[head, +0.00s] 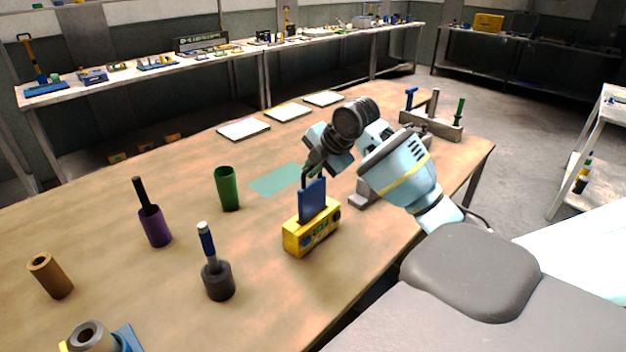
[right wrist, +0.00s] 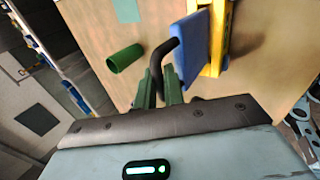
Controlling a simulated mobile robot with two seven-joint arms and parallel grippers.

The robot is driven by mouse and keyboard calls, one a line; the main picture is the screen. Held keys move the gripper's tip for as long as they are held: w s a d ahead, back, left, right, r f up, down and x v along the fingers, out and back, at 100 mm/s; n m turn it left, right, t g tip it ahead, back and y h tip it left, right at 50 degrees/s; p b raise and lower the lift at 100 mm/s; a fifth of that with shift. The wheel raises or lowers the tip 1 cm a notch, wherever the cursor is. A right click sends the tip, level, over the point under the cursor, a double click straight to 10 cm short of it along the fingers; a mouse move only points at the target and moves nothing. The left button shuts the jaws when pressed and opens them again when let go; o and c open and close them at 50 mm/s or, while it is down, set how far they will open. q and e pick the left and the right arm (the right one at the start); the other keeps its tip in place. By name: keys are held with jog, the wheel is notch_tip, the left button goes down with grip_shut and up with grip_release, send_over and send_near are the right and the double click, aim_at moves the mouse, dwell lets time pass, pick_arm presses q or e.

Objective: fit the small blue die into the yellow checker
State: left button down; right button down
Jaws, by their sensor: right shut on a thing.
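The yellow checker (head: 311,238), a box with dark markings on its front, stands on the wooden table. The small blue die (head: 313,198), a flat blue plate with a dark bent handle, is upright at the top of the checker. Its lower edge meets the checker's top, but I cannot tell how far it is in. My right gripper (head: 313,168) is shut on the die's handle, above the checker. In the right wrist view the green fingers (right wrist: 162,85) hold the dark handle, with the blue die (right wrist: 190,48) against the yellow checker (right wrist: 222,35). My left gripper is not in view.
A green cup (head: 228,188), a purple holder (head: 155,226) with a black rod, a dark holder (head: 219,281) with a blue-handled tool and a brown cylinder (head: 50,275) stand left of the checker. A grey rack (head: 432,126) is at the far right. A teal patch (head: 277,179) lies behind.

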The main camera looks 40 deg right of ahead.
aim_at(311, 182)
jog(key=shift+f, duration=1.65)
jog(key=c, duration=1.5)
grip_release()
jog(key=shift+s+f, duration=0.1)
jog(key=shift+f, duration=0.05)
jog(key=shift+s+d+r, duration=0.1)
jog(key=shift+s+r, duration=0.05)
jog(key=shift+r, duration=0.2)
jog(key=a+v, duration=0.1)
jog(key=v, duration=1)
jog(key=shift+d+r, duration=0.2)
jog(key=shift+d, duration=0.25)
jog(key=shift+s+f, duration=0.1)
